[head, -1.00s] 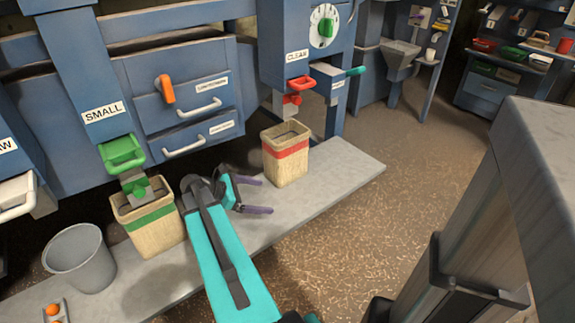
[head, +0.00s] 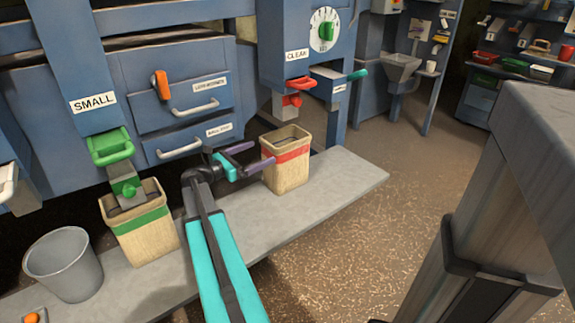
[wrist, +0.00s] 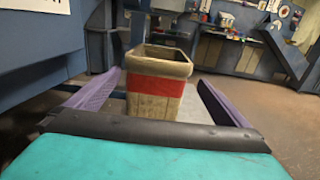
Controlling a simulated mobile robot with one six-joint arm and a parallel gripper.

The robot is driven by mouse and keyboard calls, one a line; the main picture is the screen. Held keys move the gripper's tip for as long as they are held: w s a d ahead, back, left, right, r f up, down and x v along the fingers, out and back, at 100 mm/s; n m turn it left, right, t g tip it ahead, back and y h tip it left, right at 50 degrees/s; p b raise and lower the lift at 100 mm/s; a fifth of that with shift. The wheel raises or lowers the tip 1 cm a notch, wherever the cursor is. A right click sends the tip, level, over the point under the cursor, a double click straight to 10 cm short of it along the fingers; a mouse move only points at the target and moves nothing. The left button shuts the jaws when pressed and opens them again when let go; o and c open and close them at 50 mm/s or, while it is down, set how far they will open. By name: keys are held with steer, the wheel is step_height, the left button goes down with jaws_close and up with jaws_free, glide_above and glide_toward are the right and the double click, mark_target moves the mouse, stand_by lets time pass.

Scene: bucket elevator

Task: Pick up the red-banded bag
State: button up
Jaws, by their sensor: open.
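The red-banded bag (head: 287,162) is tan, open-topped and upright on the grey ledge (head: 335,180), below the red-handled chute marked CLEAN. In the wrist view the bag (wrist: 157,88) stands ahead, between the two purple fingers. My gripper (head: 255,155) is open and empty, left of the bag in the head view. One finger overlaps the bag's front in that view; I cannot tell whether it touches. The bag's lower part is hidden in the wrist view by my gripper's body.
A green-banded bag (head: 142,228) stands under the SMALL chute (head: 112,147), left of my arm. A grey bucket (head: 64,265) stands further left. Drawers with white handles (head: 195,108) are behind. The ledge right of the red-banded bag is clear.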

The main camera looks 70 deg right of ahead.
mark_target(269, 149)
steer(key=shift+d, duration=0.1)
steer(key=shift+b+x, duration=1.05)
steer(key=shift+x, duration=3.2)
steer(key=shift+s, duration=0.1)
steer(key=b+x, duration=0.2)
steer(key=x, duration=0.3)
steer(key=shift+d+f, duration=0.1)
steer(key=shift+f, duration=0.05)
